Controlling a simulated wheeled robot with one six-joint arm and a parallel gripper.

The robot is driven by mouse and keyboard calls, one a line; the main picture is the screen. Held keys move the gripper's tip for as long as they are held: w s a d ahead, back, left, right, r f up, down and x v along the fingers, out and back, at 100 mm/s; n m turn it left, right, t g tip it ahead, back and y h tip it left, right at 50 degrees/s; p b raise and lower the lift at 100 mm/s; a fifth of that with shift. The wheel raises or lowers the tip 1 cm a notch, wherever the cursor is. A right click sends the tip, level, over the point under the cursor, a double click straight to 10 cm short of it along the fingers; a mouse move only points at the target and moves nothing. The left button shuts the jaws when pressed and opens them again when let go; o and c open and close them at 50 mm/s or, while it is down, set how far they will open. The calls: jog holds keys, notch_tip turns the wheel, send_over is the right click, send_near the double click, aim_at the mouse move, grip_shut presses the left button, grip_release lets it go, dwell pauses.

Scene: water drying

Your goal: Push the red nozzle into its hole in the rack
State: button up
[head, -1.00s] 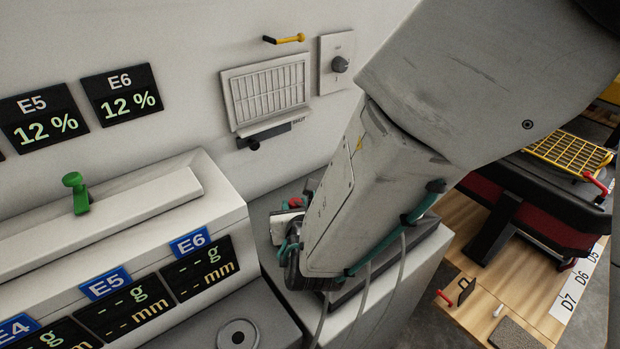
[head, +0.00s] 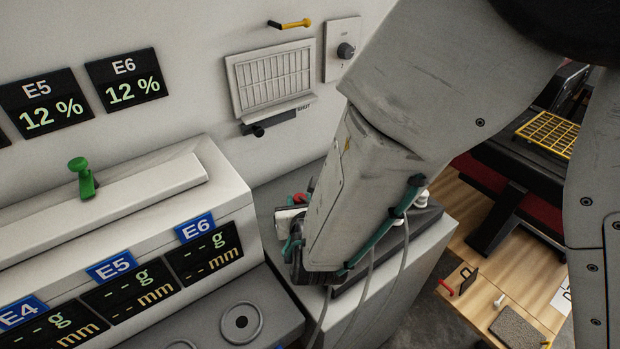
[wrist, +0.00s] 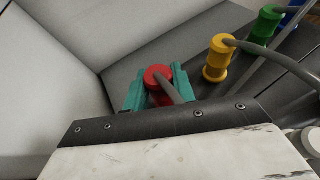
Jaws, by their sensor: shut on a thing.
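The red nozzle (wrist: 158,75) is between the two teal fingers of my gripper (wrist: 158,88) in the wrist view. The dark rack (wrist: 243,78) lies to the right in the wrist view, with yellow (wrist: 218,60), green (wrist: 263,25) and blue (wrist: 289,17) nozzles standing in a row. The lower end of the red nozzle and its hole are hidden.
In the head view, a white cabinet with a green-handled lid (head: 82,178) and displays stands at the left. A wall vent (head: 271,82) is behind. White knobs (head: 422,198) stand right of my wrist. Grey hoses hang in front of the white pedestal.

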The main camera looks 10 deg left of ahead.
jog(key=shift+f, duration=0.55)
jog(key=o, duration=1)
jog(key=shift+o, duration=0.2)
jog(key=v, duration=0.7)
jog(key=shift+s+d+r, duration=0.1)
jog(key=shift+s+d, duration=0.05)
jog(key=shift+s, duration=0.2)
